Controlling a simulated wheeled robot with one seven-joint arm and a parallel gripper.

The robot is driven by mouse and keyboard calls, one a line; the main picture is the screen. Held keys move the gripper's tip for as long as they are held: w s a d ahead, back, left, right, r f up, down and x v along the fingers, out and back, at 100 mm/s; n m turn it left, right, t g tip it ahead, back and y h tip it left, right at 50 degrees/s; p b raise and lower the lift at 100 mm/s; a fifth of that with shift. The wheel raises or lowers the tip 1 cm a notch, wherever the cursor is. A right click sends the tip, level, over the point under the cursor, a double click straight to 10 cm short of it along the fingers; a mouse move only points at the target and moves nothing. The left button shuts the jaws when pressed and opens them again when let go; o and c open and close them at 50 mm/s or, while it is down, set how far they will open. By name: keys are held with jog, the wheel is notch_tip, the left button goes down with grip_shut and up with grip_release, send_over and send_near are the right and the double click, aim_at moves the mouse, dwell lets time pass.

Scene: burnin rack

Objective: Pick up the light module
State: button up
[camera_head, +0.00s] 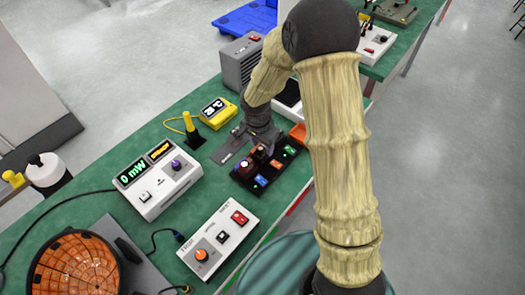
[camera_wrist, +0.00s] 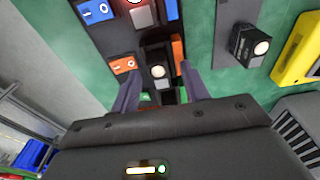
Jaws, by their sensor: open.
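A black module with a pale round light on top, which looks like the light module (camera_wrist: 157,71), stands in the black rack (camera_wrist: 98,38) in the wrist view. My gripper (camera_wrist: 160,80) is open, with one finger on each side of this module. I cannot tell whether the fingers touch it. In the head view my gripper (camera_head: 259,148) is over the far part of the rack (camera_head: 243,178) and partly hides it. A second black module (camera_wrist: 246,44) with a pale round top stands apart on a grey plate (camera_wrist: 229,15).
Orange and blue switches (camera_wrist: 123,65) flank the rack's slots. A red-and-white module (camera_wrist: 143,14) stands in the same rack. A yellow meter (camera_head: 217,110), a white power meter (camera_head: 160,180) and a white switch box (camera_head: 218,240) stand around on the green bench. A grey vented box (camera_head: 240,62) is behind.

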aim_at(262, 147)
grip_shut()
jog(key=shift+r, duration=0.15)
notch_tip(262, 147, up, 10)
dwell(0.6)
dwell(0.4)
